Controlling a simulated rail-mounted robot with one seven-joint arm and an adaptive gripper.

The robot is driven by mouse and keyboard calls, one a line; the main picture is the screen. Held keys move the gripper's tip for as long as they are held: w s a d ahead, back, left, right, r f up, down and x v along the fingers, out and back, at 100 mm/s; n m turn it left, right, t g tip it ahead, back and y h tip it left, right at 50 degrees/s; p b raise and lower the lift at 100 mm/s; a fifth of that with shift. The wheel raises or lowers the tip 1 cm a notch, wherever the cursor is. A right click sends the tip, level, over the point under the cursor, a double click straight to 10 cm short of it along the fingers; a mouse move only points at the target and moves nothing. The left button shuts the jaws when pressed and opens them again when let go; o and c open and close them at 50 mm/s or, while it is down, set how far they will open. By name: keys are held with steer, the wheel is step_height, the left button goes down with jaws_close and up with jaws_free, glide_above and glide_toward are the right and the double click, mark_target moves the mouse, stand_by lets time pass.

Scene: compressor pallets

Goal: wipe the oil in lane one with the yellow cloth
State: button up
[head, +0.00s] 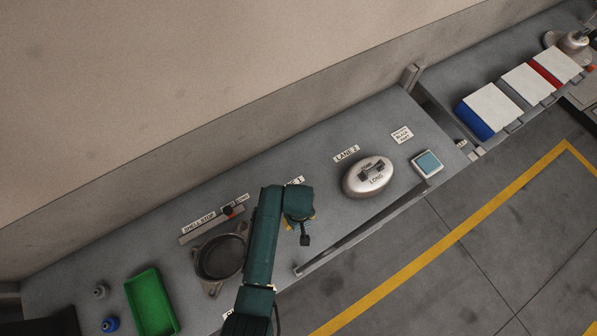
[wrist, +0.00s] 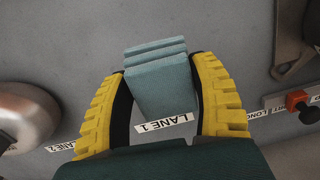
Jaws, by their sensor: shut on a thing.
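My gripper (wrist: 160,78) has yellow ribbed fingers, shut on a folded teal cloth (wrist: 160,88) in the wrist view. The cloth looks like stacked layers and lies between the two fingers, over or just above the grey bench by the LANE 1 label (wrist: 165,128). I cannot tell whether it touches the bench. In the head view my gripper (head: 297,222) is over lane one, mostly hidden by my arm, and the LANE 1 label (head: 297,181) is partly covered. I see no yellow cloth and no clear oil patch; the surface under the cloth and arm is hidden.
A pale oval shell marked LONG (head: 368,177) sits in lane two, right of my gripper. A dark ring-shaped casting (head: 220,257) is to the left, beside the shell-stop rail (head: 212,224). A framed blue pad (head: 428,164) and a green tray (head: 152,303) are farther out.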

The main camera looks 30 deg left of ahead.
steer(key=shift+r+p, duration=1.15)
steer(key=shift+r, duration=0.3)
